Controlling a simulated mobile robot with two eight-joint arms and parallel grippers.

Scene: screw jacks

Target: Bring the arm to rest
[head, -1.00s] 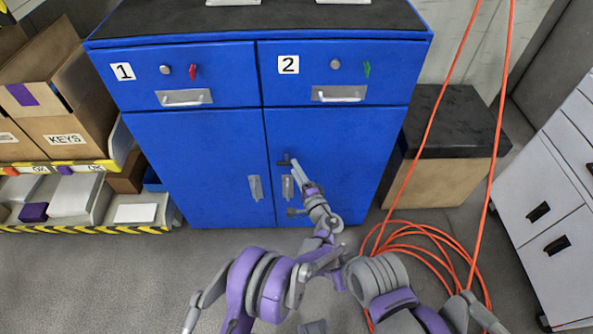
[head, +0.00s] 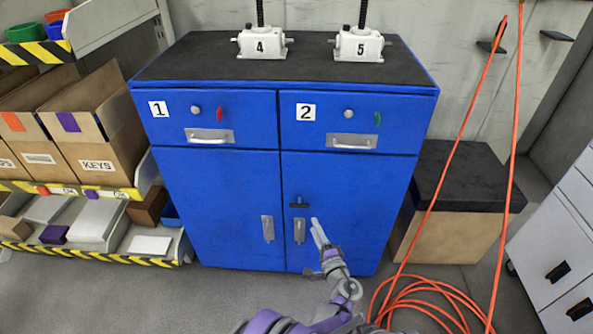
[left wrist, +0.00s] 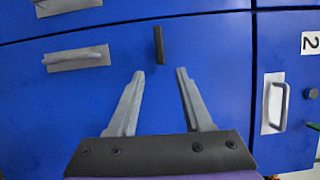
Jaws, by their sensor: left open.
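My left gripper (head: 317,222) is in front of the right door of a blue cabinet (head: 215,200). It is open and empty. In the left wrist view its two fingers (left wrist: 160,72) are spread, with a small dark latch (left wrist: 158,45) just beyond the tips. The latch also shows on the right door in the head view (head: 299,205), a little above the gripper. The fingers look apart from it. Both doors and the drawers marked 1 and 2 look shut. My right gripper is out of view.
Screw jacks 4 (head: 262,43) and 5 (head: 359,44) stand on the cabinet top. A shelf with cardboard boxes (head: 97,150) is at the left. Orange cable (head: 450,300) hangs and coils at the right, by a dark-topped box (head: 465,185). Grey floor lies in front.

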